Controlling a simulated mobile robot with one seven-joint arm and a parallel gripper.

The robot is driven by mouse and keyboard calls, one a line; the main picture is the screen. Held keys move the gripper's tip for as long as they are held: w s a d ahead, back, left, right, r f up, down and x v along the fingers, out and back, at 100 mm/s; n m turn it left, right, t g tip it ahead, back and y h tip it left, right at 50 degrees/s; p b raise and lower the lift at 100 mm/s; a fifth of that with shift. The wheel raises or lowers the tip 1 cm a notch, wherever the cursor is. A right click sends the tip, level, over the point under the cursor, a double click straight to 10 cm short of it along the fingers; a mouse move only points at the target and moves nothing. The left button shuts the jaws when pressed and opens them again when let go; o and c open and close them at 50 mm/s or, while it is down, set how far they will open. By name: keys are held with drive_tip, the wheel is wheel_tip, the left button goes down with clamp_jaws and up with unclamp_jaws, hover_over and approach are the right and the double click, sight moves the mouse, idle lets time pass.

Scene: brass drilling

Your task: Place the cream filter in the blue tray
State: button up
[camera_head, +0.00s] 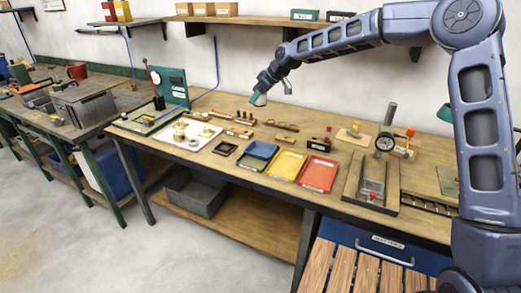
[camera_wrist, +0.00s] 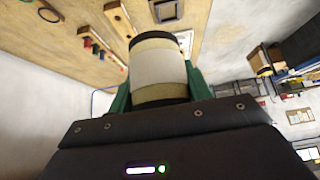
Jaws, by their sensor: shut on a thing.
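The cream filter (camera_wrist: 159,72) is a cream cylinder with a pale band and dark ends. It fills the middle of the wrist view, between the green fingers of my gripper (camera_head: 259,97), which is shut on it. In the head view the filter is small and partly hidden by the fingers, held in the air above the back of the workbench. The blue tray (camera_head: 262,150) lies on the bench below the gripper, toward the front edge. It looks tilted or resting over a dark green tray (camera_head: 250,164). My gripper is well above it and apart from it.
A yellow tray (camera_head: 288,164) and a red tray (camera_head: 318,174) lie right of the blue one. A small dark tray (camera_head: 225,149) and a white board with brass parts (camera_head: 207,138) lie left. A gauge stand (camera_head: 386,142) stands further right. A shelf (camera_head: 240,20) runs along the wall behind.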

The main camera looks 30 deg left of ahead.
approach(253, 151)
drive_tip(key=x, duration=0.5)
idle(0.5)
drive_tip(key=shift+f, duration=0.1)
drive_tip(key=o, duration=0.7)
drive_tip(key=v, duration=1.2)
